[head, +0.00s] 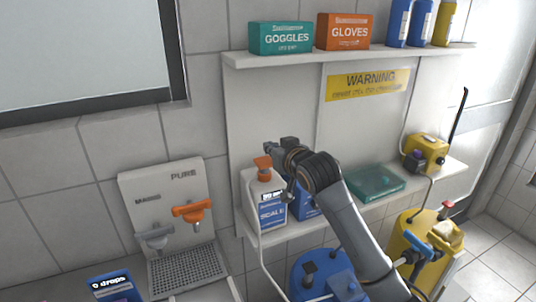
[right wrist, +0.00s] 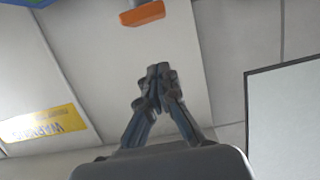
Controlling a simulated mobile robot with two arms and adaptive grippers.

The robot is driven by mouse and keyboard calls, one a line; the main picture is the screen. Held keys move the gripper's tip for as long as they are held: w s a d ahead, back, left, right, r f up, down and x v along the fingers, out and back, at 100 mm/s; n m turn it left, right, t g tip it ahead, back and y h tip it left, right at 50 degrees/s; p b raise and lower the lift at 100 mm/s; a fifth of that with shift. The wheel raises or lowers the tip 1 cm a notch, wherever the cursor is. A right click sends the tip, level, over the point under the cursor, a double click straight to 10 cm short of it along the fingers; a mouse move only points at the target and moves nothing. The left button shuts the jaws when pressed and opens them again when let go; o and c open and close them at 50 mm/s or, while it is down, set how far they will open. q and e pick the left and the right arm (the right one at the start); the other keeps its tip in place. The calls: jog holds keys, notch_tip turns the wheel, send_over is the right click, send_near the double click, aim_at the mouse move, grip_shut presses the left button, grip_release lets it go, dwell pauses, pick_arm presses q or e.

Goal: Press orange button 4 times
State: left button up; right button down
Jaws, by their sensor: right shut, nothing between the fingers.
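An orange push top (head: 262,163) sits on a white bottle labelled SCALE (head: 268,204) on the lower shelf. My right gripper (head: 273,147) is at the end of the arm reaching up from the lower right. It is shut and empty, just above and slightly right of the orange top in the head view. In the right wrist view the closed fingertips (right wrist: 160,72) point towards an orange piece (right wrist: 142,13), which looks like the same top, with a gap between them. Whether they touch in the head view is hard to tell. My left gripper is not in view.
A blue bottle (head: 307,207) stands right behind the wrist, beside the white one. An orange lever (head: 191,211) is on the wall panel at left. A teal tray (head: 375,184) and a yellow pump (head: 427,154) are right. A blue display (head: 113,286) reads 0 drops.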

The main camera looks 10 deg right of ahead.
aim_at(264, 162)
jog(key=f, duration=0.1)
jog(key=w+f+p, duration=0.2)
jog(key=shift+a+f, duration=0.25)
jog(key=shift+f, duration=0.45)
jog(key=shift+f, duration=0.1)
jog(key=shift+f+b, duration=0.5)
jog(key=shift+f, duration=0.95)
